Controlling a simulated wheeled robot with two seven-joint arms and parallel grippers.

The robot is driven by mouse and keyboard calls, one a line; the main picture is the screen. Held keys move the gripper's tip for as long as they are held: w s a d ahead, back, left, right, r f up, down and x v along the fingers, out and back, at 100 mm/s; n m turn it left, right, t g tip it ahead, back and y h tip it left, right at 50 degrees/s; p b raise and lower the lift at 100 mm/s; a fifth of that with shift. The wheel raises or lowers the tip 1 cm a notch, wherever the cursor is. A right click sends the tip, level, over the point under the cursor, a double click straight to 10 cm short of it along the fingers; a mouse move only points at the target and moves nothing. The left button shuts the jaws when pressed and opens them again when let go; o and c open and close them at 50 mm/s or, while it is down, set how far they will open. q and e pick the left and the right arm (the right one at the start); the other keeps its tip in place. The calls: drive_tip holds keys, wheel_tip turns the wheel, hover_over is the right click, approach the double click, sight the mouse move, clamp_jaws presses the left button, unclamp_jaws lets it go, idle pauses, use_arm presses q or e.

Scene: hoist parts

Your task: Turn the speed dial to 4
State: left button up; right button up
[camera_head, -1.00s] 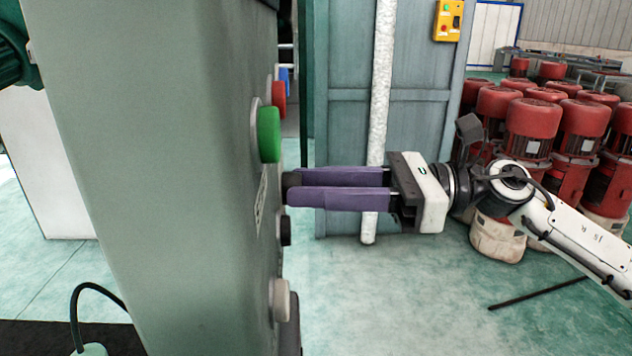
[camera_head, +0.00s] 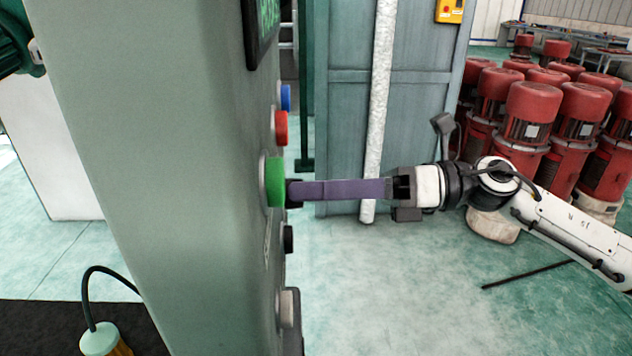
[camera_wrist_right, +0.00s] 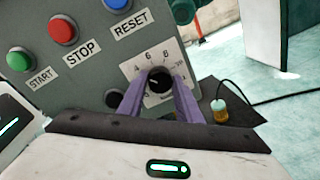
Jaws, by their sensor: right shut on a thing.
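The speed dial is a black round knob (camera_wrist_right: 159,80) on a pale numbered plate (camera_wrist_right: 158,57) in the right wrist view. The numbers 4, 6 and 8 can be read around its top. A small pale mark shows on the knob, but I cannot tell exactly which number it points to. My right gripper (camera_head: 293,193) has long purple fingers reaching left to the panel in the head view. In the wrist view its fingers stand on either side of the knob, shut on it. My left gripper is not in view.
A green START button (camera_wrist_right: 19,59), red STOP button (camera_wrist_right: 63,29) and blue RESET button (camera_wrist_right: 117,4) sit near the dial. A black knob (camera_head: 288,239) and grey knob (camera_head: 287,308) are lower on the panel. Red motors (camera_head: 533,112) stand at the right.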

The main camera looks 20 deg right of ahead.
idle(0.4)
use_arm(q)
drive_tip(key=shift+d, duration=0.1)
use_arm(e)
drive_tip(key=o, duration=1)
drive_tip(key=shift+o, duration=0.2)
use_arm(q)
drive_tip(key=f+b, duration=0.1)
drive_tip(key=b, duration=0.1)
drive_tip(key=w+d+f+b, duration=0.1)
drive_tip(key=b, duration=0.1)
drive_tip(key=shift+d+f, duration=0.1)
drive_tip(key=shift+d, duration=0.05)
use_arm(e)
drive_tip(key=v, duration=1)
drive_tip(key=shift+d, duration=0.15)
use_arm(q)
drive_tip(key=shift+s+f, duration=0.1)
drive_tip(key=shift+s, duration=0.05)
